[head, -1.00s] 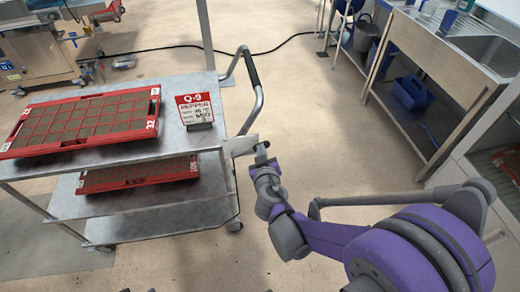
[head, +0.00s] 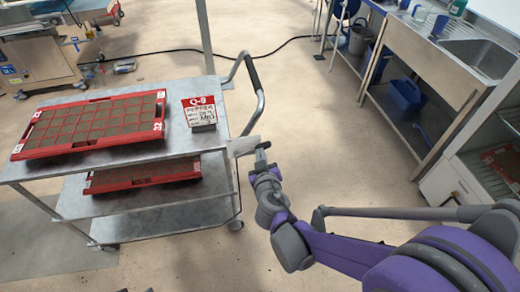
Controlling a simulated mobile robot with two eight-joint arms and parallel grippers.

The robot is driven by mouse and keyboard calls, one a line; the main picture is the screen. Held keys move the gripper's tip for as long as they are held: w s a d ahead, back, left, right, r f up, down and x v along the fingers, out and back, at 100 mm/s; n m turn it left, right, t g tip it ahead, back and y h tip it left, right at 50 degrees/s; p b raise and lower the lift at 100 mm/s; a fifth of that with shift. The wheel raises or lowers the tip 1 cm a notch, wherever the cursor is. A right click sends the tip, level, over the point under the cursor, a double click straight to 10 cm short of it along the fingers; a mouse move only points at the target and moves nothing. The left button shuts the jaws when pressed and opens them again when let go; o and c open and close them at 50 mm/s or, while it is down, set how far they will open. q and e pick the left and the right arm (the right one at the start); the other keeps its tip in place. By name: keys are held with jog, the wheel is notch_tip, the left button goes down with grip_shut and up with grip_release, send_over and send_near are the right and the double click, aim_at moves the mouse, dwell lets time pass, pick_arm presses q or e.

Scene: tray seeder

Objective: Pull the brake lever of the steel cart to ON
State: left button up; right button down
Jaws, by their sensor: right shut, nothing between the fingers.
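My right gripper (head: 262,153) is at the outer end of this plate, right of the cart. Its fingers look small and dark, shut with nothing held. Whether it touches the plate is unclear. My left gripper is out of view.
A red seed tray (head: 22,146) and a Q-9 sign (head: 199,112) are on the cart's top shelf; another red tray (head: 145,178) is below. A sink bench (head: 440,95) with a blue basket (head: 406,97) stands right. Floor between cart and bench is clear.

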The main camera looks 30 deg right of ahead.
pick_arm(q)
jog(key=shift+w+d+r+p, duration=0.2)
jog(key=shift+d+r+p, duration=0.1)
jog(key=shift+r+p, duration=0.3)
pick_arm(e)
jog(key=v, duration=0.6)
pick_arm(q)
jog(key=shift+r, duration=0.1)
pick_arm(e)
jog(key=shift+s+d, duration=0.15)
pick_arm(q)
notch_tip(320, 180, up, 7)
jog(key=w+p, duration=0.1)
jog(key=p, duration=0.4)
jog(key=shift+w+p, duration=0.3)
jog(key=shift+p, duration=0.1)
pick_arm(e)
jog(key=s+a+g+y, duration=0.2)
jog(key=s+g, duration=0.2)
jog(key=s, duration=0.2)
jog(key=s+a+r+g+y, duration=0.1)
jog(key=s+a+g+y, duration=0.2)
jog(key=s, duration=0.4)
jog(key=shift+r+n+g, duration=0.3)
jog(key=shift+n+g, duration=0.1)
jog(key=shift+g, duration=0.2)
jog(key=shift+s+a, duration=0.1)
